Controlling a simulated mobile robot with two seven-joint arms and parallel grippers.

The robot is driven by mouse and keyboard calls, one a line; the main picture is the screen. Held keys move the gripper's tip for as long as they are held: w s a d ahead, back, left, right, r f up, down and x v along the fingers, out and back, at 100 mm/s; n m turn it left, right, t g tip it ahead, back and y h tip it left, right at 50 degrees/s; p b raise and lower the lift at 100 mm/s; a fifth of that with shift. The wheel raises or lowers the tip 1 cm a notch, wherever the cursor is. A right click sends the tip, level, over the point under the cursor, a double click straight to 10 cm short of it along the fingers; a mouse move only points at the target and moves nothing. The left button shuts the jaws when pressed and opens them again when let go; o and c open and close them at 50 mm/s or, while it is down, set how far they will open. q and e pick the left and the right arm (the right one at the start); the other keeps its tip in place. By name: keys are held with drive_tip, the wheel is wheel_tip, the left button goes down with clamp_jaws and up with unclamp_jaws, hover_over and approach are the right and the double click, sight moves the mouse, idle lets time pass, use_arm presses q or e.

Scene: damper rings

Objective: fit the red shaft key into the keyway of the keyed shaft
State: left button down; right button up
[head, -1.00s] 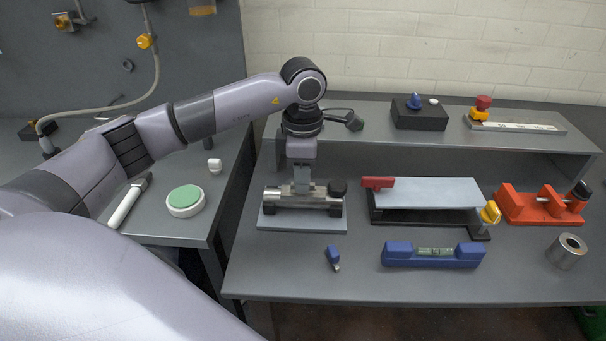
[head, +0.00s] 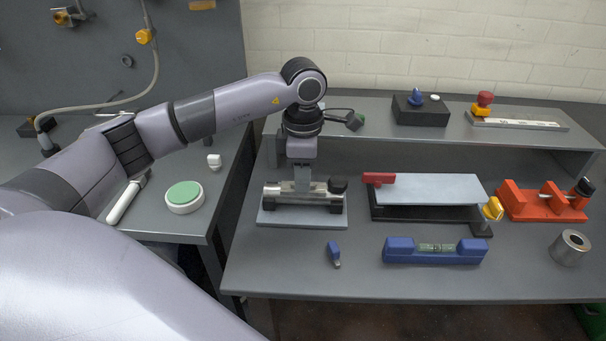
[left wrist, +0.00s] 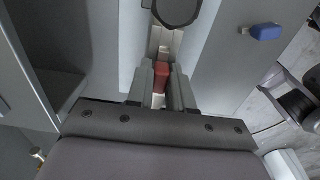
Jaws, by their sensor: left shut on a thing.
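The keyed shaft (head: 272,189) is a bare metal cylinder lying level on dark supports over a grey plate (head: 270,222), with a black knob (head: 338,186) at its right end. My left gripper (head: 302,188) points straight down at the middle of the shaft. In the left wrist view the red shaft key (left wrist: 161,77) is between the two fingers of my left gripper (left wrist: 161,86), which are shut on it. The key is over or at the shaft; I cannot tell whether it is in the keyway, which the fingers largely hide. My right gripper is not in view.
A small blue-handled tool (head: 334,252) and a blue level (head: 434,251) lie in front. A light plate on a dark stand (head: 430,188), an orange vise (head: 540,203) and a metal ring (head: 571,247) are to the right. A raised shelf (head: 380,112) runs behind.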

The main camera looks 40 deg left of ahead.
use_arm(q)
drive_tip(key=c, duration=0.9)
unclamp_jaws()
drive_tip(key=shift+f, duration=0.15)
wheel_tip(320, 180, up, 7)
drive_tip(key=shift+r, duration=0.15)
